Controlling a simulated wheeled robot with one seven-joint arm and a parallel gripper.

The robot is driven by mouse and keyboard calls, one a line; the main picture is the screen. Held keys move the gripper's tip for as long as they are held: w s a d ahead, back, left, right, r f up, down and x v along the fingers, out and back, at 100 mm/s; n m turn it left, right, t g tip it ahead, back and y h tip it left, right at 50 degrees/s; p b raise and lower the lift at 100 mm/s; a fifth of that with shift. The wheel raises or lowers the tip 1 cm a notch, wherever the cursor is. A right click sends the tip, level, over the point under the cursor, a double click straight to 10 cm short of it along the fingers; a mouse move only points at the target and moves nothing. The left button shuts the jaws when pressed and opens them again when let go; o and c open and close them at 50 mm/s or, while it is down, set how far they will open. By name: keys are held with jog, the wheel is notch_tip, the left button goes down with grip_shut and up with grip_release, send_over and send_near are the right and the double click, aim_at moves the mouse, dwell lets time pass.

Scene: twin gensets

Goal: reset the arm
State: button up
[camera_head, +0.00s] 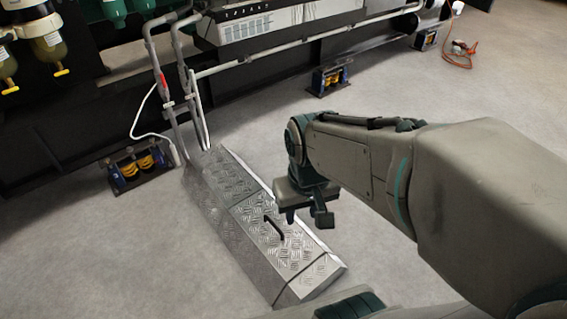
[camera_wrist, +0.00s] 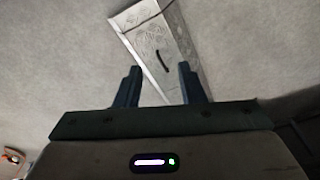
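My gripper (camera_head: 306,217) hangs at the end of my arm, above and to the right of the checker-plate metal cover on the floor. In the wrist view its two fingers (camera_wrist: 159,86) stand wide apart with nothing between them touching them, so it is open and empty. The metal cover (camera_head: 240,205) has a black handle (camera_head: 274,228) on its top. The cover (camera_wrist: 150,30) and its handle (camera_wrist: 162,60) also show beyond the fingertips in the wrist view. Part of the cover's right side is hidden behind my gripper.
Pipes (camera_head: 178,95) rise from the cover's far end. Yellow spring mounts (camera_head: 138,163) sit under the black genset frame (camera_head: 60,140), with another mount (camera_head: 329,78) farther right. An orange cable (camera_head: 459,58) lies on the floor at the back right. The grey floor left of the cover is clear.

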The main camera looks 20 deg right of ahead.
notch_tip(320, 180, up, 37)
jog(key=t+p, duration=0.1)
jog(key=p, duration=3.3)
jog(key=shift+d+t, duration=0.15)
jog(key=shift+t, duration=0.15)
